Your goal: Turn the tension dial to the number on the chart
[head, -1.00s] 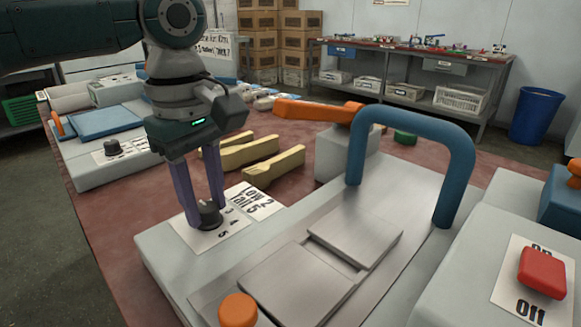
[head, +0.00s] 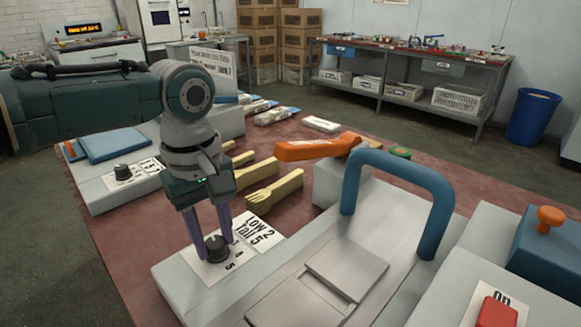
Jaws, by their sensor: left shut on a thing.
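The black tension dial (head: 217,249) sits on a white number card on the pale grey press at front left. The digits 4 and 5 show beside it; other digits are hidden or too small to read. Next to it the card's chart (head: 255,231) reads "Low 2" and "Tall 5". My left gripper (head: 214,246) points down over the dial, shut on it with a purple finger on each side. Which number the dial points to I cannot tell. My right gripper is not in view.
A blue arched handle (head: 400,170) and an orange lever (head: 312,150) stand to the right of the dial. A second black dial (head: 122,172) is at left. A red button (head: 497,312) is at lower right.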

